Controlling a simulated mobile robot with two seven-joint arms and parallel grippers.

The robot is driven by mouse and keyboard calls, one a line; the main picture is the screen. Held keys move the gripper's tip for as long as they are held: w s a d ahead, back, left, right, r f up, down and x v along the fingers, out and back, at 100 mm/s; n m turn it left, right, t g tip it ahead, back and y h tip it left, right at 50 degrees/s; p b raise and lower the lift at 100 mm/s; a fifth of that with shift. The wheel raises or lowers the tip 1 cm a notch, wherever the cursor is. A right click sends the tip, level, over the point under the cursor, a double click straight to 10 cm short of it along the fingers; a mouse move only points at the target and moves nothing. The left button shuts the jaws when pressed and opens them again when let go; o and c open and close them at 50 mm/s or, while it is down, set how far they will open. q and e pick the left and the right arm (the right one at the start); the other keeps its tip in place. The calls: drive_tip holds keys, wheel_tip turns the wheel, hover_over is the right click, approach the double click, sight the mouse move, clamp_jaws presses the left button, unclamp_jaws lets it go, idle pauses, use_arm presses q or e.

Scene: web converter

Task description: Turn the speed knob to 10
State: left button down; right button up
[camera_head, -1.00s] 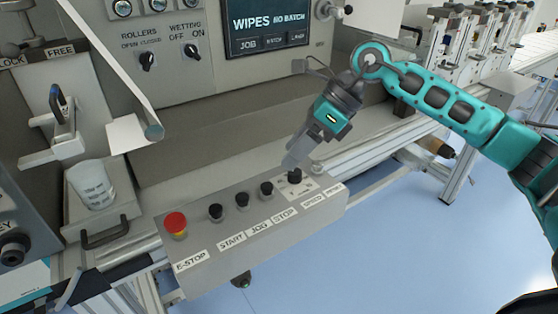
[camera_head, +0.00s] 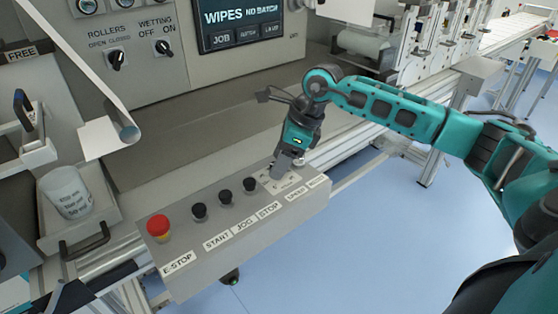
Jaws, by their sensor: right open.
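The grey control box (camera_head: 225,235) stands at the front of the machine. Its speed dial plate (camera_head: 291,187) is at the right end of the row, behind the SPEED label (camera_head: 296,193). My right gripper (camera_head: 276,173) points down at the dial from above, with its fingers at the knob's place. The gripper hides the speed knob, so its pointer and setting cannot be read. I cannot tell whether the fingers touch the knob. The right gripper is open. My left gripper is not in view.
A red E-stop button (camera_head: 158,226) and black buttons (camera_head: 226,198) sit left of the dial on the same box. A white cup (camera_head: 68,193) stands in a tray at the left. A screen (camera_head: 241,22) and switches are on the panel behind. Blue floor is open at the right.

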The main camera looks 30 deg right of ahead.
drive_tip(key=shift+w+a+f, duration=0.1)
drive_tip(key=shift+a+f, duration=0.1)
drive_tip(key=shift+f, duration=0.3)
drive_tip(key=c, duration=1)
